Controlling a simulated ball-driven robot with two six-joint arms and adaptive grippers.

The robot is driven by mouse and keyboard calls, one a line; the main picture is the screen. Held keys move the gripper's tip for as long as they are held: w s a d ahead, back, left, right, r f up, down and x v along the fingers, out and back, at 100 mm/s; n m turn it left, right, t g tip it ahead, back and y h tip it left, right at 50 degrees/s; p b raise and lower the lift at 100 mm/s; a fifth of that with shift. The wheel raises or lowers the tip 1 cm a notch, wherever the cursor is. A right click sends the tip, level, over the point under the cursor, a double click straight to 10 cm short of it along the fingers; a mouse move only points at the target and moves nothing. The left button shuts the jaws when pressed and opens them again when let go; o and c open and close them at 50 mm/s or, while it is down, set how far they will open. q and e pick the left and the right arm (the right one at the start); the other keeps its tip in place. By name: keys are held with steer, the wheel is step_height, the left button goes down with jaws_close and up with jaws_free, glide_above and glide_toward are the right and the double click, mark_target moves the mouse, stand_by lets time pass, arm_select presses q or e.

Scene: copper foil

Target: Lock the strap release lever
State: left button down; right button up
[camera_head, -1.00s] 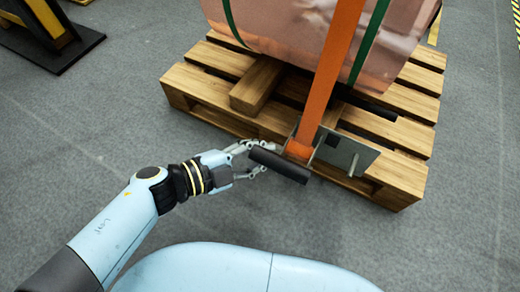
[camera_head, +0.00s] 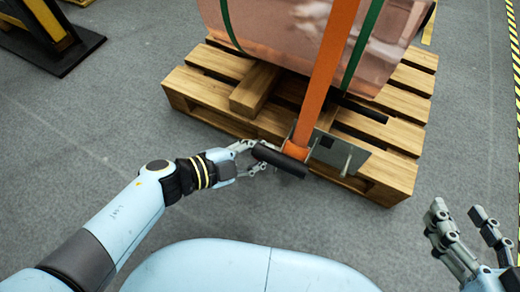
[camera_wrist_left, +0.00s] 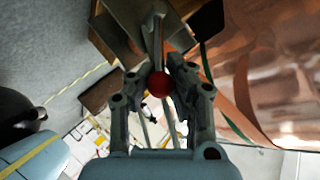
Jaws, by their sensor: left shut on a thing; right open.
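The strap release lever's black bar-shaped handle (camera_head: 280,161) sticks out toward me from a metal ratchet bracket (camera_head: 338,152) at the pallet's front side. An orange strap (camera_head: 322,85) runs from the bracket up over a copper roll. My left gripper (camera_head: 260,158) is at the handle's left end and shut on it. In the left wrist view, a round red end (camera_wrist_left: 160,84) shows between the left fingertips, with the metal bracket (camera_wrist_left: 122,25) just beyond. My right gripper (camera_head: 461,211) is open and empty at the lower right, apart from the pallet and the lever.
The copper foil roll (camera_head: 290,35) rests on a wooden pallet (camera_head: 210,90), with green bands around it. A yellow and black stand (camera_head: 48,30) is at the upper left. Grey floor is clear between the pallet and me. A striped floor line runs along the right edge.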

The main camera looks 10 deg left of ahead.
arm_select(q)
steer(key=shift+s, duration=0.2)
steer(key=c, duration=1.1)
jaws_free()
steer(key=shift+w, duration=0.1)
steer(key=v, duration=1.2)
steer(key=shift+a, duration=0.1)
